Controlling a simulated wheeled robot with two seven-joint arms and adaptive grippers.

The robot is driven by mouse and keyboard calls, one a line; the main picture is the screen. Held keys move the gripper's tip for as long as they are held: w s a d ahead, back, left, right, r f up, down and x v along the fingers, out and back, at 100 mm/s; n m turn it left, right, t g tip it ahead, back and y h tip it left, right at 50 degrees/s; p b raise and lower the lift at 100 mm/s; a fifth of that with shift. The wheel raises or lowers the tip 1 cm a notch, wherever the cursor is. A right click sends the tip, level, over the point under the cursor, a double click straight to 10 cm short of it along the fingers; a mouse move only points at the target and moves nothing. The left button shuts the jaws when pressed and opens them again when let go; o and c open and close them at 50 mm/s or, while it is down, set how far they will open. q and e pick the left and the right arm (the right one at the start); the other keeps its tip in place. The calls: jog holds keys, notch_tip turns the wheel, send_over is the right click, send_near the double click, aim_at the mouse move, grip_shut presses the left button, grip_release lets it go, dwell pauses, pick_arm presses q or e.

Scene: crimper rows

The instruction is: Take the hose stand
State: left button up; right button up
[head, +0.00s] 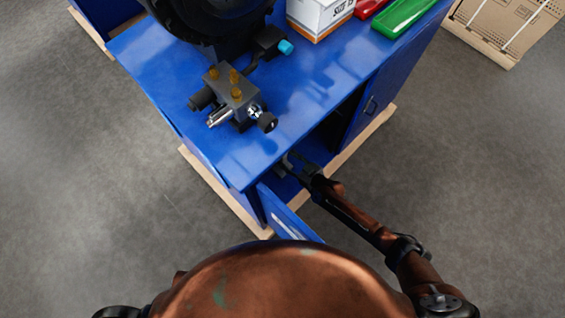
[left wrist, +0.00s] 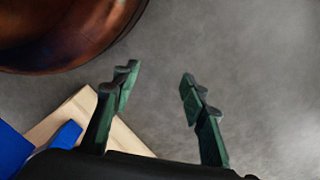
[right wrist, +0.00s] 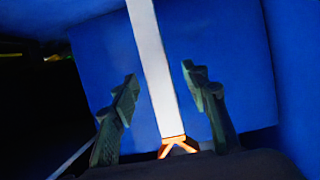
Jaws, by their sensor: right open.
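A white upright bar (right wrist: 152,70) with an orange forked foot (right wrist: 176,144) is inside the blue cabinet in the right wrist view; it looks like the hose stand. My right gripper (right wrist: 159,75) is open, with one finger on each side of the bar and gaps visible. In the head view my right gripper (head: 291,166) reaches into the cabinet's open front; the bar is not distinguishable there. My left gripper (left wrist: 160,84) is open and empty above the grey floor, near a wooden base edge.
The blue cabinet (head: 165,75) has an open door (head: 288,218) beside my right arm. On its top are a crimper with a metal block (head: 236,92), a white box (head: 318,16) and green (head: 402,14) and red trays. A pallet with a carton (head: 505,25) stands at right.

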jog(key=shift+x, duration=1.1)
jog(key=shift+w+a+f+b, duration=0.1)
jog(key=shift+w+b, duration=0.1)
jog(key=shift+b, duration=0.1)
pick_arm(q)
jog(key=shift+w+d+r, duration=0.15)
jog(key=shift+w+r, duration=0.05)
jog(key=shift+r, duration=0.45)
jog(key=shift+w+d+r, duration=0.1)
jog(key=shift+w+r, duration=0.05)
jog(key=shift+r, duration=0.45)
pick_arm(e)
grip_shut()
jog(key=shift+w+a+r, duration=0.1)
jog(key=shift+w+r, duration=0.1)
jog(key=shift+r, duration=0.15)
